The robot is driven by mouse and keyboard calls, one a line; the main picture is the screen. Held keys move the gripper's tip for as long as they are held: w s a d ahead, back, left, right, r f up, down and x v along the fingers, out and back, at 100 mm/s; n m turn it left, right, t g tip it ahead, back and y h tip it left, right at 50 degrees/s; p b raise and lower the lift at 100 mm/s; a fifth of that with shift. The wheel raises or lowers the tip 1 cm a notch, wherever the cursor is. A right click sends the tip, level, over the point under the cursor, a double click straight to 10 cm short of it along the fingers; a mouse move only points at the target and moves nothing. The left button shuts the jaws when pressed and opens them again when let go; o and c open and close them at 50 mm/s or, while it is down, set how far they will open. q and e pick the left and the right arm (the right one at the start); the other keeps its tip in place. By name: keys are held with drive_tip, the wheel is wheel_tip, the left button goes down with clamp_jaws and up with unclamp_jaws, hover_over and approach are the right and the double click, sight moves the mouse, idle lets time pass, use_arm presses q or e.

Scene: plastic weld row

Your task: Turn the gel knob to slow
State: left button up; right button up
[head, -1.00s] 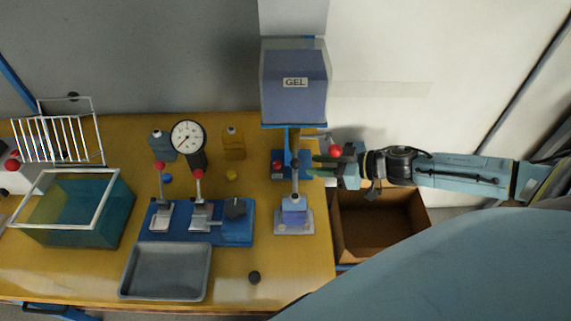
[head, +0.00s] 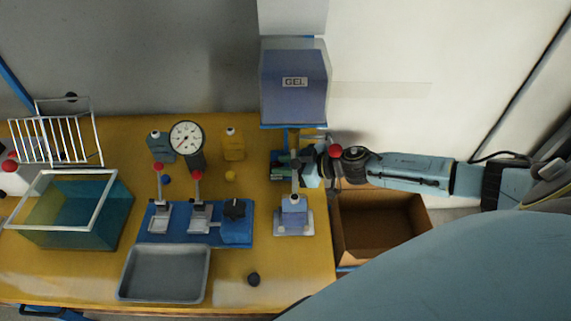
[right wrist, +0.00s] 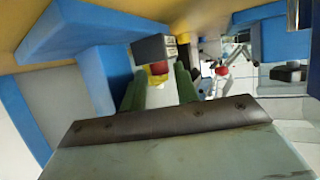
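The blue-grey GEL unit (head: 294,82) stands at the back right of the yellow bench, above a small stand. My right gripper (head: 282,167) reaches in from the right, behind the stand's column, with its green fingers over the small blue box there. In the right wrist view the fingers (right wrist: 160,88) are apart. A dark grey block (right wrist: 153,48) with a red and yellow part (right wrist: 157,70) shows between and beyond them; I cannot tell whether they touch it. I cannot tell which part is the gel knob or read its setting. My left gripper is not in view.
A red ball lever (head: 336,151) shows by my right wrist. The GEL stand's base (head: 293,222) is in front of the gripper. An open brown box (head: 380,225) lies below my forearm. A blue fixture with a black knob (head: 235,209) and a grey tray (head: 165,272) are to the left.

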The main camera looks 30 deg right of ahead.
drive_tip(key=shift+c, duration=0.4)
clamp_jaws()
drive_tip(key=shift+d+n+g+y, duration=0.15)
drive_tip(key=shift+n+g+y, duration=0.55)
drive_tip(key=shift+n, duration=0.1)
drive_tip(key=shift+o, duration=0.4)
unclamp_jaws()
drive_tip(key=shift+w, duration=0.1)
drive_tip(key=shift+t, duration=0.3)
